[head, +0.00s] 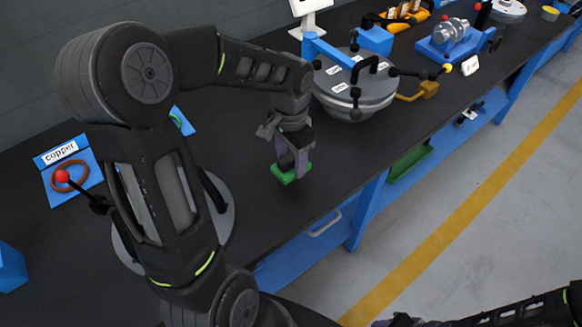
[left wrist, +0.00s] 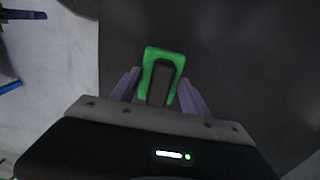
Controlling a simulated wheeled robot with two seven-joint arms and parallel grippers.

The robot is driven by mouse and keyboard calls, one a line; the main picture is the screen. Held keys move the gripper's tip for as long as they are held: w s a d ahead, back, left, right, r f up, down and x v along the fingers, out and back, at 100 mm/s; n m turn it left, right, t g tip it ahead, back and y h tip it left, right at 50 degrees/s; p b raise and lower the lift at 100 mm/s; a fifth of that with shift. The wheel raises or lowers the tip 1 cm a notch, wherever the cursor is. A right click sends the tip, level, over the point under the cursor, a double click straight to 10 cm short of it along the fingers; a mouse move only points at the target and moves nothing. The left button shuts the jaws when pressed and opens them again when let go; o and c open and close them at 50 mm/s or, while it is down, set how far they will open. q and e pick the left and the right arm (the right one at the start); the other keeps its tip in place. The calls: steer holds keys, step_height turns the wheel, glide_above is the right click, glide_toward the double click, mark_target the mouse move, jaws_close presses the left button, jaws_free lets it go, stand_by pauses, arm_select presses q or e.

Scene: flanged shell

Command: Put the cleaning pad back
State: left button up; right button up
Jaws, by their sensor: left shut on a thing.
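The cleaning pad (head: 284,176) is a green block with a dark grip on top. It is at the black bench's front part, left of the grey flanged shell. My left gripper (head: 293,160) points down over it and is shut on its dark grip. In the left wrist view the green pad (left wrist: 176,56) shows beyond the fingers, with the grip between the two purple fingers (left wrist: 158,88). I cannot tell whether the pad touches the bench top.
The grey flanged shell (head: 352,92) with clamps stands right of the pad on the black bench (head: 330,160). A blue plate labelled copper (head: 85,178) holds a ring at the left. A green tray (head: 409,162) lies on the blue lower shelf. The bench around the pad is bare.

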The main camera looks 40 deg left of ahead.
mark_target(291, 170)
arm_select(q)
steer(key=shift+f, duration=1.85)
steer(key=shift+f, duration=0.15)
steer(key=o, duration=1.5)
steer(key=shift+c, duration=0.2)
step_height(291, 170, up, 12)
steer(key=shift+r, duration=0.2)
